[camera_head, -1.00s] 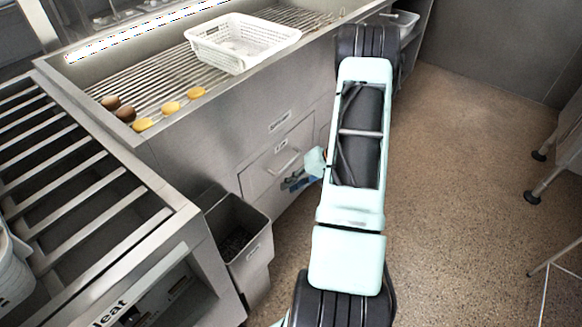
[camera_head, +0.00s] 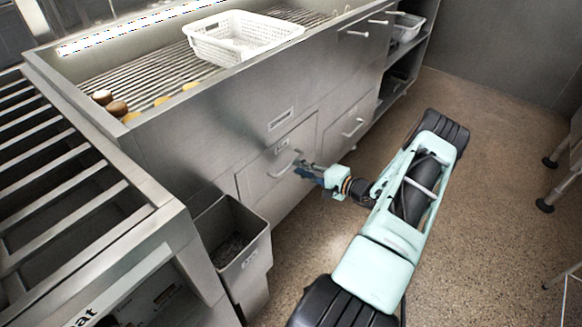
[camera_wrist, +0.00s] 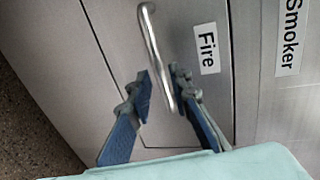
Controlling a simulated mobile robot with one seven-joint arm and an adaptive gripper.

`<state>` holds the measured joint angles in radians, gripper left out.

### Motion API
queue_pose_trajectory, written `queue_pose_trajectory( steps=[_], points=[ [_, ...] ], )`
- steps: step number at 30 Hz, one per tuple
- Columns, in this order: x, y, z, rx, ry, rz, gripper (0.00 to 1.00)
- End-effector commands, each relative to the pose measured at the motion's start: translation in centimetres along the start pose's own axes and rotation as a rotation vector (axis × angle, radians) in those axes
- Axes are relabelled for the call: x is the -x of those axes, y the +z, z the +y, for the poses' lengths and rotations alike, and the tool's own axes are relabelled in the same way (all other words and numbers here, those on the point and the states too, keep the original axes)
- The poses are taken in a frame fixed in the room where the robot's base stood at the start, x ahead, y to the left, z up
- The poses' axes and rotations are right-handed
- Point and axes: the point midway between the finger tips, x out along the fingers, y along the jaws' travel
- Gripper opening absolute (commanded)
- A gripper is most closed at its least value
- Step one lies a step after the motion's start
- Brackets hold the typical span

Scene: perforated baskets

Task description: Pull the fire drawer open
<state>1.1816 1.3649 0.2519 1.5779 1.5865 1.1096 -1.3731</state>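The fire drawer (camera_head: 255,184) is a grey steel front low in the counter, and it looks flush with the counter face. In the wrist view its front (camera_wrist: 115,30) carries a white "Fire" label (camera_wrist: 207,48). Its bar handle (camera_wrist: 153,40) runs between the fingers of my gripper (camera_wrist: 162,78). The blue fingers are partly open, one on each side of the handle's lower part, and I cannot tell whether either touches it. In the head view my gripper (camera_head: 298,168) is at the drawer handle from the right.
A grey bin (camera_head: 228,245) stands left of the drawer. Another drawer handle (camera_head: 353,128) is to the right. A white perforated basket (camera_head: 240,35) and several patties (camera_head: 117,108) are on the grill above. Stool legs (camera_head: 550,180) stand at far right; the floor between is open.

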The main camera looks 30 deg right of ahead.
Motion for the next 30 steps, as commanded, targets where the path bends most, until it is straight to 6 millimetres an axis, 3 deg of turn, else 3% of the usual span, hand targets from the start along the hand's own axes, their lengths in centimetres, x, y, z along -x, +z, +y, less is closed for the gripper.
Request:
queue_pose_trajectory(
  steps=[3,9,20,25,30],
  points=[
    [-2.2,0.1,0.3,0.001,0.001,-0.003,0.19],
    [-4.3,0.1,0.2,0.001,0.002,-0.002,0.19],
    [-4.8,0.0,0.1,0.0,0.002,0.0,0.19],
    [-4.8,0.0,0.1,0.0,0.002,-0.001,0.0],
    [-4.7,0.0,0.1,0.0,0.003,-0.001,0.0]
  ],
)
